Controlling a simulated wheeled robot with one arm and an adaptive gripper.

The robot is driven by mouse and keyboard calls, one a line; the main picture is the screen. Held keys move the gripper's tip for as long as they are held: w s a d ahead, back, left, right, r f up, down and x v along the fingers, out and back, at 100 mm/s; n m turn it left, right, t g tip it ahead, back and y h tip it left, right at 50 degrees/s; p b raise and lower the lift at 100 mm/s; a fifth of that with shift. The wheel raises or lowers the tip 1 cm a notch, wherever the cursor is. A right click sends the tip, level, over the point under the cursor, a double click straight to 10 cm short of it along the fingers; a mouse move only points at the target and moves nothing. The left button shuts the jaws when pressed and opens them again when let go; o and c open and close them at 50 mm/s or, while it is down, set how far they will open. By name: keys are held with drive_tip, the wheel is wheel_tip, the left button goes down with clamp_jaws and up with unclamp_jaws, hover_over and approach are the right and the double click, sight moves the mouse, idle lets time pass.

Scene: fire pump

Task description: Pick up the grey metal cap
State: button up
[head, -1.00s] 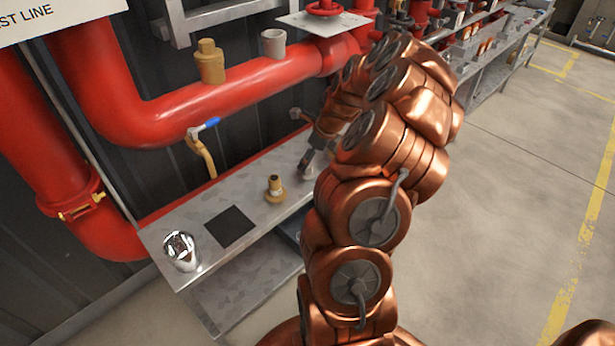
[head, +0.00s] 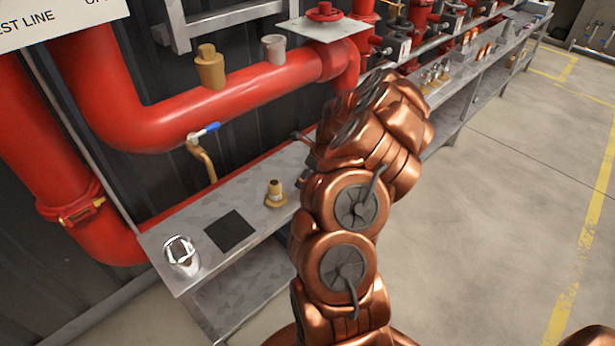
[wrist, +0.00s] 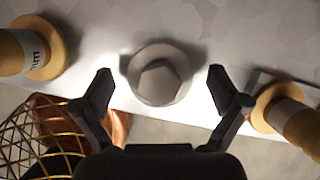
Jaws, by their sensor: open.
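The grey metal cap (wrist: 160,74) lies on the metal bench in the wrist view. It is round, with a raised angular boss in its middle. My gripper (wrist: 159,83) is open, with one black finger at the left of the cap and the other at its right. Gaps show between the fingers and the cap, and it is not held. The height of the fingertips above the bench is hard to tell. In the head view my copper arm hides this cap and most of my gripper.
Brass fittings stand close by on the left (wrist: 28,50) and right (wrist: 285,112) in the wrist view. The bench (head: 196,217) carries a shiny chrome piece (head: 181,256), a black square (head: 230,231) and a brass fitting (head: 275,194). Red pipes (head: 215,105) run behind. Floor at right is clear.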

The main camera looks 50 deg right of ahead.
drive_tip(key=c, duration=1.3)
drive_tip(key=shift+o, duration=0.2)
